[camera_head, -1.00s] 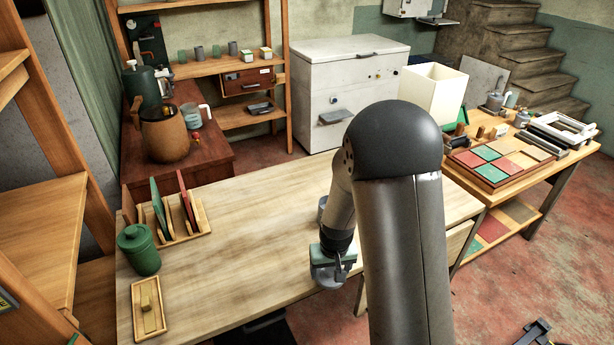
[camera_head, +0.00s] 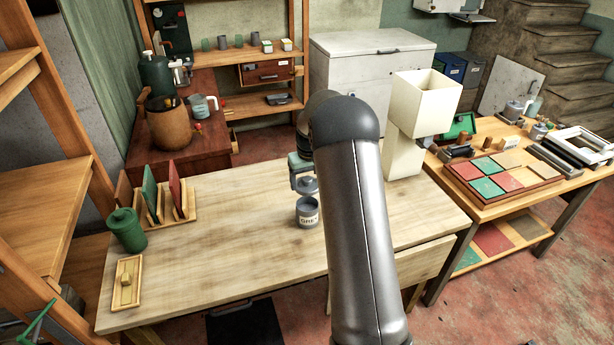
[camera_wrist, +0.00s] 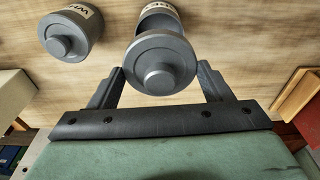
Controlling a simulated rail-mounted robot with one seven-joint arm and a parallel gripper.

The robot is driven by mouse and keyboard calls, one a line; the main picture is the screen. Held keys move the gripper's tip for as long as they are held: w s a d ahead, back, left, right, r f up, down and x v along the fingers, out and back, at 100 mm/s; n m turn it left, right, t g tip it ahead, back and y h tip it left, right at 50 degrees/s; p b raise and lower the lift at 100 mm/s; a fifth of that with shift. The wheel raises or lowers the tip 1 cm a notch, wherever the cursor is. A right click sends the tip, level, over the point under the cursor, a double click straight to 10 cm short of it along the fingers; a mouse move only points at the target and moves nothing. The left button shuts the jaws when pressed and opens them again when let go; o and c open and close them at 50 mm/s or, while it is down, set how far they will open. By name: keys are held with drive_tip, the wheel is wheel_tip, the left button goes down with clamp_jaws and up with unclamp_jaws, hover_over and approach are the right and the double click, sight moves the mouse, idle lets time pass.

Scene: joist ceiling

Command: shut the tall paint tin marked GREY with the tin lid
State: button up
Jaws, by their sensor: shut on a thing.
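My gripper (camera_head: 303,172) is shut on the grey tin lid (camera_head: 308,186), a round disc with a raised knob. In the wrist view the lid (camera_wrist: 160,65) sits between the two fingers (camera_wrist: 160,74). The tall grey paint tin (camera_head: 308,214), its label reading GREY, stands upright and open on the wooden table. In the head view the lid is just above the tin's mouth, with a slight gap. In the wrist view the lid covers part of the tin (camera_wrist: 160,16), whose label is cut off by the frame, and looks offset from its mouth.
A lidded grey tin (camera_wrist: 72,36) with a label starting WH stands beside the tall tin. The table (camera_head: 230,240) is clear to the left, up to a green canister (camera_head: 126,232), a rack (camera_head: 192,208) and a small tray (camera_head: 120,295). A cream box-like object (camera_head: 404,155) stands right.

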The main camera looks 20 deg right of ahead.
sight(307, 203)
idle(0.4)
drive_tip(key=shift+f+b, duration=2.1)
drive_tip(key=shift+f, duration=0.7)
drive_tip(key=shift+f+b, duration=0.7)
drive_tip(key=shift+f, duration=0.2)
drive_tip(key=shift+f, duration=0.25)
drive_tip(key=o, duration=1.2)
drive_tip(key=shift+c, duration=0.2)
drive_tip(key=shift+r, duration=0.1)
